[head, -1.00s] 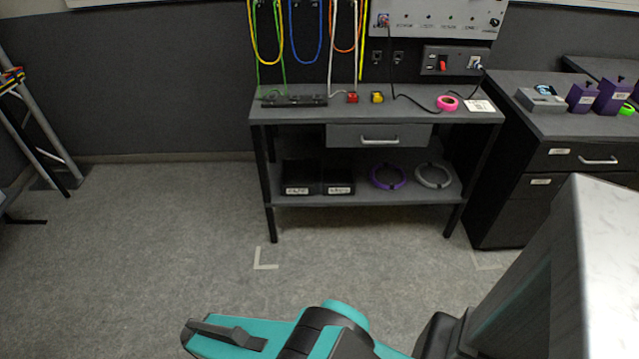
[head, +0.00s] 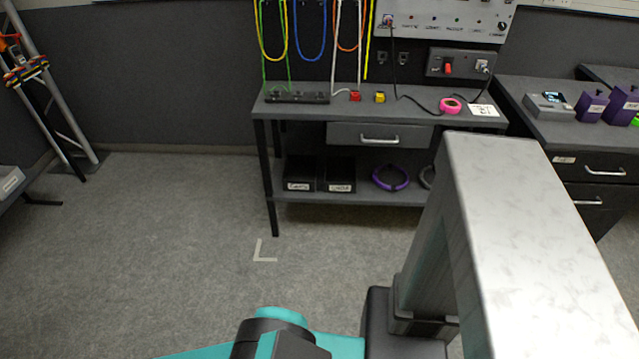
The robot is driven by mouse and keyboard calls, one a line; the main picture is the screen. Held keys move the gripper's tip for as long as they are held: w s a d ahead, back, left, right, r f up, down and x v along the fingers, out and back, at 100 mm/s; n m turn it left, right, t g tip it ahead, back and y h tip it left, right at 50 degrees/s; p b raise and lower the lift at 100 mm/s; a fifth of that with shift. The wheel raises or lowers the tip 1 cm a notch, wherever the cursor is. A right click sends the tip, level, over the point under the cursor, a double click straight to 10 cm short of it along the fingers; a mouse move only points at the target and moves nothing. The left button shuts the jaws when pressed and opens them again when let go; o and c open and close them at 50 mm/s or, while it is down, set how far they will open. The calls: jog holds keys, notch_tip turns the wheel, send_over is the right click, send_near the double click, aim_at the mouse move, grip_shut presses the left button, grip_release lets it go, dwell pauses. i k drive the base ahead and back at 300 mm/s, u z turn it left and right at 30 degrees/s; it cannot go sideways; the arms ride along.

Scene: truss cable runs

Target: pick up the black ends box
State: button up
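Two black boxes stand side by side on the lower shelf of the workbench, each with a white label on its front. One is the left black box (head: 300,172) and the other is the right black box (head: 340,173). The label lettering is too small to read surely, so I cannot tell which is the ends box. My gripper is not in view; only parts of my own arm show at the bottom and right.
The workbench (head: 340,118) has a drawer (head: 378,136) above the shelf. A purple ring (head: 390,178) lies right of the boxes, and a grey ring is partly hidden by my arm. A ladder-like stand (head: 50,90) is at the left. The floor before the bench is clear.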

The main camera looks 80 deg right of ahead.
aim_at(341, 172)
jog(key=u, duration=0.9)
jog(key=k, duration=2.3)
jog(key=z, duration=0.75)
